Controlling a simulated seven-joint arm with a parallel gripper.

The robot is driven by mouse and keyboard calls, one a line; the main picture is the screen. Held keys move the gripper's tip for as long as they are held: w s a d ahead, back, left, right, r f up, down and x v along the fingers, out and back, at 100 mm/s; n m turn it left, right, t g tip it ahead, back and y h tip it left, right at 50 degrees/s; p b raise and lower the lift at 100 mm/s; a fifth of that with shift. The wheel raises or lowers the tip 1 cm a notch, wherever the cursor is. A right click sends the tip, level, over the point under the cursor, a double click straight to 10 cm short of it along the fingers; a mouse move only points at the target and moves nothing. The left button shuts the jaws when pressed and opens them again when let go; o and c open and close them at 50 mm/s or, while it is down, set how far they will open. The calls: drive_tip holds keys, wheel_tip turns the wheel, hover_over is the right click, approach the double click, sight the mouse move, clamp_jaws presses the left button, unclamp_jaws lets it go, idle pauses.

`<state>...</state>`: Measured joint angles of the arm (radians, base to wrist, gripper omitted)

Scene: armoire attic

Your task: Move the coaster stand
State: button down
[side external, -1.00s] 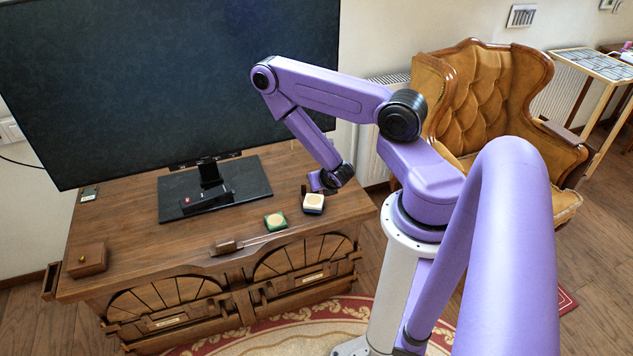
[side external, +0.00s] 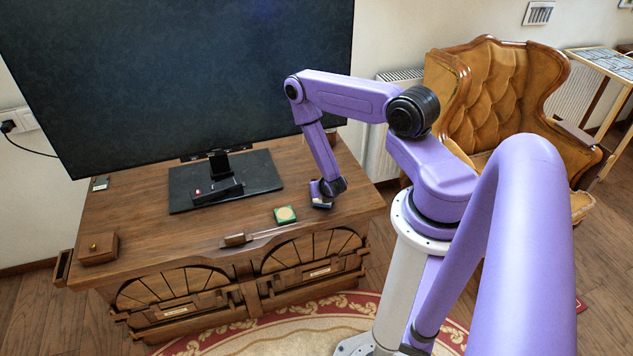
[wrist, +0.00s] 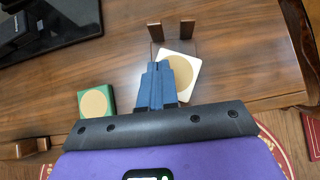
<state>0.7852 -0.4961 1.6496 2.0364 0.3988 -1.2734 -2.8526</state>
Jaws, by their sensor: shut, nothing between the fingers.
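A white square coaster with a round beige centre (wrist: 182,75) lies on the wooden cabinet top, its left part hidden behind my gripper. A green square coaster with the same centre (side external: 285,214) lies to its left; it also shows in the wrist view (wrist: 97,102). Two short brown wooden posts (wrist: 155,32) stand just beyond the white coaster; they may belong to the coaster stand, but I cannot tell for sure. My gripper (wrist: 157,66) is shut and empty, with its blue fingers over the white coaster's left edge. In the side view my gripper (side external: 323,202) mostly hides that coaster.
A large television on a black base (side external: 225,182) stands behind. A small wooden box (side external: 98,249) is at the far left of the cabinet (side external: 160,225). A wooden-handled thin tool (side external: 236,240) lies near the front edge. An armchair (side external: 500,90) is to the right.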

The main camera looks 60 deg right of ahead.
drive_tip(key=w+d, duration=0.1)
drive_tip(key=w+d+f, duration=0.1)
drive_tip(key=shift+w+d, duration=0.1)
drive_tip(key=shift+d, duration=0.2)
drive_tip(key=shift+w+d, duration=0.55)
drive_tip(key=shift+d, duration=0.05)
drive_tip(key=shift+w+d, duration=0.8)
drive_tip(key=shift+d, duration=0.05)
drive_tip(key=s+a, duration=0.3)
drive_tip(key=shift+a, duration=0.15)
drive_tip(key=v, duration=0.9)
drive_tip(key=shift+a+r, duration=0.15)
drive_tip(key=shift+r, duration=0.2)
